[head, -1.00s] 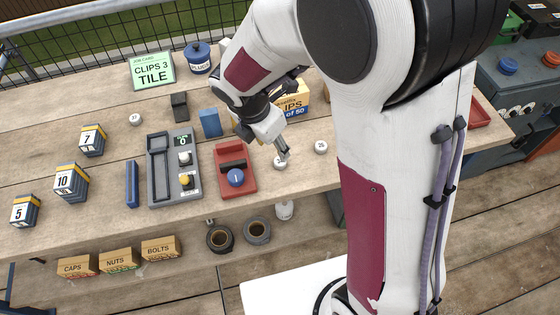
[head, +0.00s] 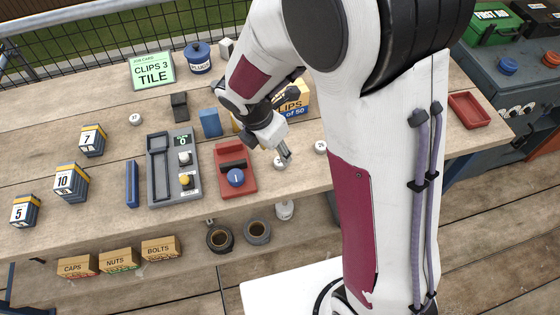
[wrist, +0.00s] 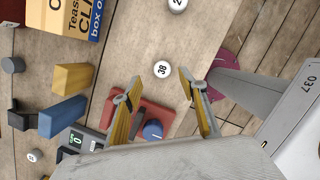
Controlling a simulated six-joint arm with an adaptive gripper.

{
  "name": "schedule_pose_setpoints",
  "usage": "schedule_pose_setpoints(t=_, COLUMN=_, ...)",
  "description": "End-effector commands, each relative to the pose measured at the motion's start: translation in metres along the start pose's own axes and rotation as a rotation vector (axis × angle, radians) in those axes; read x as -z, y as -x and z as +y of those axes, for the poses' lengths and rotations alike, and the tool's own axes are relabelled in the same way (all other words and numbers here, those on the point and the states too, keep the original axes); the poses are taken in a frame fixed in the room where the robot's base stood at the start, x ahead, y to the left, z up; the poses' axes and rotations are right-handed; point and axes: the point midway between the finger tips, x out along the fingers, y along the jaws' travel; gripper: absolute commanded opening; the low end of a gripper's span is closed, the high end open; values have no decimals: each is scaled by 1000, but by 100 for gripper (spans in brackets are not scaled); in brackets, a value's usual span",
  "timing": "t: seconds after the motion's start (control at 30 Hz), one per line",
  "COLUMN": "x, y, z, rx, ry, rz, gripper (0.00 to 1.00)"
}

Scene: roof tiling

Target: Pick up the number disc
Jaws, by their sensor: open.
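Several white number discs lie on the bench. One marked 38 (wrist: 162,69) lies ahead of my gripper (wrist: 160,82), between its fingertips in the wrist view. The same disc shows in the head view (head: 280,163), partly covered by my fingertip. My gripper (head: 286,155) points down at it, open and empty; I cannot tell the height left between them. A second disc (head: 320,147) lies to its right, and at the top edge of the wrist view (wrist: 178,5). A third disc (head: 135,119) lies far left.
Beyond are a grey control panel (head: 160,190), a blue block (head: 210,123) and a yellow clips box (head: 293,103). A red tray (head: 468,110) lies far right.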

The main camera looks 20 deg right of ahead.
Motion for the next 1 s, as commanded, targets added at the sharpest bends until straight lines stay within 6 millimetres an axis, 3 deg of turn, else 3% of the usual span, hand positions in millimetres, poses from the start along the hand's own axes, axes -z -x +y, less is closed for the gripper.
schedule_pose_setpoints(t=0.27, x=0, y=-7, z=-1, rx=1, ry=1, rz=0, gripper=42)
schedule_pose_setpoints(t=0.7, x=2, y=-47, z=-4, rx=1, ry=0, rz=0, gripper=42)
schedule_pose_setpoints(t=1.0, x=2, y=-52, z=-4, rx=0, ry=0, rz=0, gripper=42)
